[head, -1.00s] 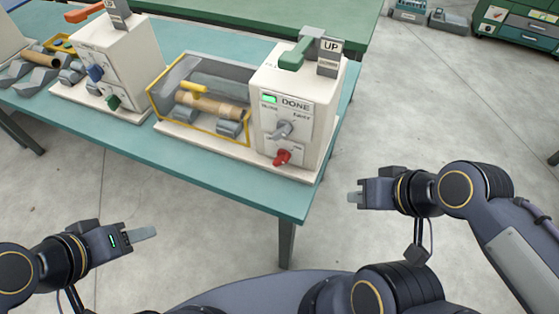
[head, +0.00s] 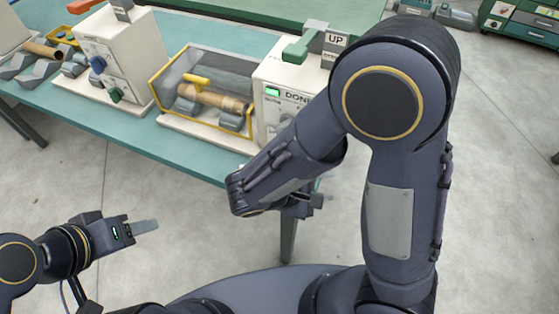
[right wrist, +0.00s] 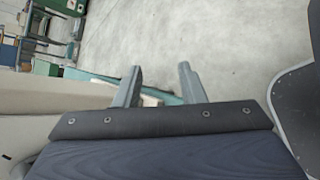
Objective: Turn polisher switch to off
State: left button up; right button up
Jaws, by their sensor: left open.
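A white machine box (head: 275,77) with a lit green window marked DONE stands at the table's right end. Its grey knob (head: 284,122) shows partly, and its lower front, with the red knob, is hidden behind my right arm. Another white box (head: 120,55) to the left has a blue knob (head: 98,65) and a green knob (head: 116,95). I cannot read which is the polisher. My right gripper (head: 315,203) is below the table's front right corner, mostly hidden; in the right wrist view (right wrist: 160,84) its fingers are apart and empty. My left gripper (head: 145,227) is open, away from the table.
A yellow-framed clear cover (head: 205,85) over a brown tube adjoins the DONE box. The teal table edge (head: 150,145) runs in front. Open floor lies at the right.

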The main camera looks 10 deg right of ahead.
jog(key=w+a+n+t, duration=0.1)
jog(key=a+t, duration=0.1)
jog(key=a+n+t+h, duration=0.1)
jog(key=a+n+t, duration=0.1)
jog(key=w+a+f+n+t, duration=0.1)
jog(key=t, duration=0.1)
jog(key=shift+w+a+f+h, duration=0.1)
jog(key=shift+w+a+h, duration=0.2)
jog(key=shift+a, duration=0.1)
jog(key=w+a+f+n+t+y, duration=0.1)
jog(key=a+f+n+t+y, duration=0.1)
jog(key=a+n+t, duration=0.35)
jog(key=shift+m+t, duration=0.25)
jog(key=shift+t, duration=0.1)
jog(key=x, duration=0.3)
jog(key=p+x, duration=0.1)
jog(key=x, duration=0.3)
jog(key=shift+w+a+p, duration=0.25)
jog(key=shift+w+p, duration=0.05)
jog(key=shift+c, duration=0.2)
grip_shut()
